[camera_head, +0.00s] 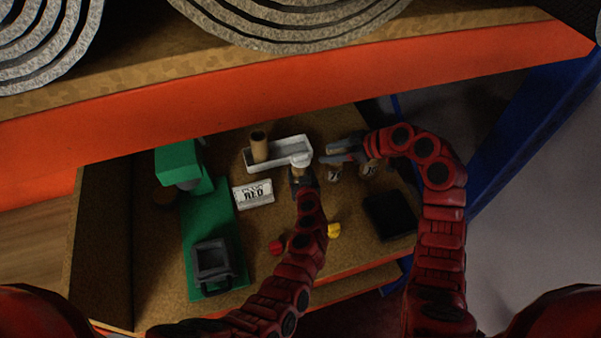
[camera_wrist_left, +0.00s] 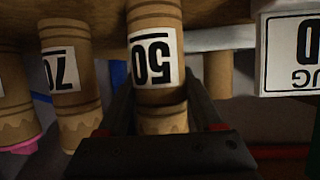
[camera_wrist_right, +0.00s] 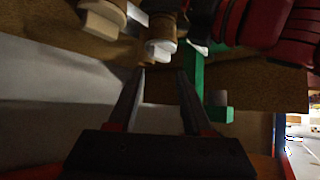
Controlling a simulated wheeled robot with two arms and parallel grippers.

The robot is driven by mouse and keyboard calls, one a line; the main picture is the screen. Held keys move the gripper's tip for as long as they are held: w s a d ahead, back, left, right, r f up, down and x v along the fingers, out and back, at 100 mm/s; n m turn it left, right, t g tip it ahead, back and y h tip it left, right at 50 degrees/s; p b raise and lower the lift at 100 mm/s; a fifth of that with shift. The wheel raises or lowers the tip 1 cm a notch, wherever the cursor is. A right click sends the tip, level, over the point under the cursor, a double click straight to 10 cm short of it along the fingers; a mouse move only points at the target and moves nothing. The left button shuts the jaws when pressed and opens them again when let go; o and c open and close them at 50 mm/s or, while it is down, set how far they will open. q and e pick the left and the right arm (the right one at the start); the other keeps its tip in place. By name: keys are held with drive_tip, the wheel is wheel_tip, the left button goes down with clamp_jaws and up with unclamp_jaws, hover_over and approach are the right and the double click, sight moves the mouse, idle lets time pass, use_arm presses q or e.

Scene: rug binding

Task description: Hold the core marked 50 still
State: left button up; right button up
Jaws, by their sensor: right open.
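The tan core marked 50 (camera_wrist_left: 155,25) stands between the fingers of my left gripper (camera_wrist_left: 160,95) in the left wrist view, its label upside down. The fingers lie against both its sides. In the head view my left gripper (camera_head: 301,177) is at a core with a pale top (camera_head: 300,161), in front of the white tray. My right gripper (camera_head: 325,154) is open and empty, just right of that core. In the right wrist view its fingers (camera_wrist_right: 160,75) are apart, with a pale-ended core (camera_wrist_right: 160,47) beyond the tips.
A core marked 70 (camera_wrist_left: 61,80) stands beside the 50 core. The white tray (camera_head: 265,159) holds an upright brown tube (camera_head: 259,145). A label card (camera_head: 253,194), a green tool (camera_head: 209,220), a black pad (camera_head: 390,216) and small red and yellow items lie around. A shelf with rolled rugs overhangs.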

use_arm(q)
drive_tip(key=c, duration=0.7)
drive_tip(key=shift+c, duration=0.5)
use_arm(e)
drive_tip(key=o, duration=0.4)
drive_tip(key=shift+w, duration=0.25)
drive_tip(key=shift+o, duration=1.2)
drive_tip(key=w, duration=0.1)
drive_tip(key=w+m+h, duration=0.1)
drive_tip(key=w, duration=0.1)
drive_tip(key=w+m+h, duration=0.1)
drive_tip(key=shift+w+a+g, duration=0.3)
drive_tip(key=shift+a+g, duration=0.1)
wheel_tip(320, 180, up, 7)
drive_tip(key=m+g+h, duration=0.4)
drive_tip(key=m+h, duration=0.2)
drive_tip(key=h, duration=0.1)
hover_over(301, 155)
wheel_tip(301, 155, down, 11)
drive_tip(key=shift+s+d+r, duration=0.1)
drive_tip(key=shift+d+r, duration=0.05)
drive_tip(key=shift+r, duration=0.05)
drive_tip(key=shift+f, duration=0.8)
drive_tip(key=shift+c, duration=0.2)
